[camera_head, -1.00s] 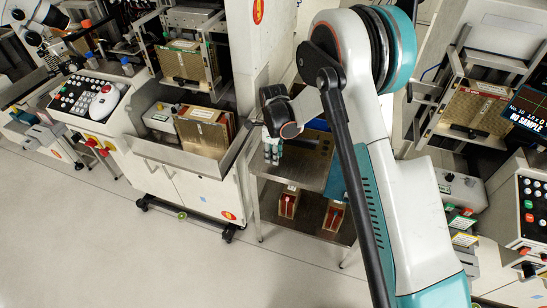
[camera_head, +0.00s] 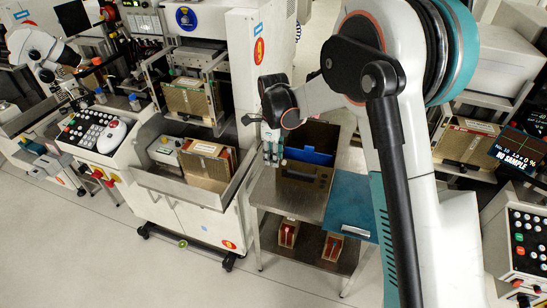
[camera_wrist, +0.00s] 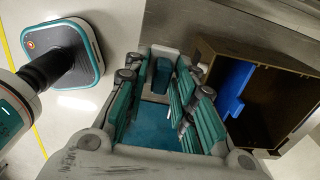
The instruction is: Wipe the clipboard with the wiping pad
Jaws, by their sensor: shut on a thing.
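My gripper (camera_head: 272,158) hangs over the left part of a metal table (camera_head: 304,205). In the wrist view its teal fingers (camera_wrist: 163,72) are shut on a small block, dark blue with a pale grey end, which looks like the wiping pad (camera_wrist: 163,80). The fingers hide its sides.
A brown open box (camera_head: 304,172) holding a blue item (camera_head: 308,155) stands on the table beside my gripper. A white machine with a tray (camera_head: 185,188) stands to the left. Floor at the lower left is clear.

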